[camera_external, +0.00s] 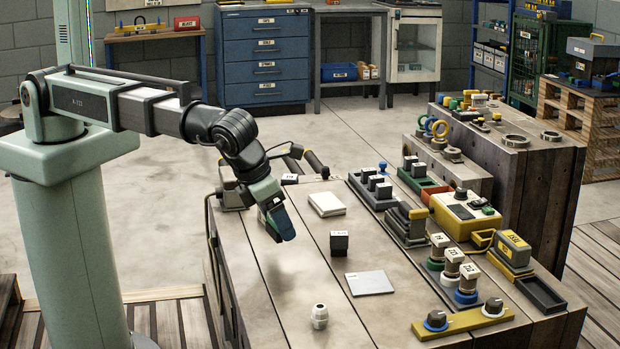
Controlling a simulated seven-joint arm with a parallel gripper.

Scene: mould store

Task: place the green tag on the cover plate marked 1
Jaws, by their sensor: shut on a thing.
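My gripper (284,232) hangs over the left part of the workbench, tilted down to the right, above the bench top. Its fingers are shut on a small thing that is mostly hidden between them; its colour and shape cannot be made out. I do not see a green tag lying clear anywhere on the bench. A thin light grey plate (373,283) with a small mark at its left edge lies flat on the bench, right of and nearer than my gripper. It looks like a cover plate; the mark is too small to read. Nothing lies on it.
A dark block (339,243) stands between my gripper and the plate. A white stack (327,204) lies behind it, and a pale metal fitting (319,316) stands in front. Labelled cylinders (467,279) and a yellow box (465,212) crowd the right side.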

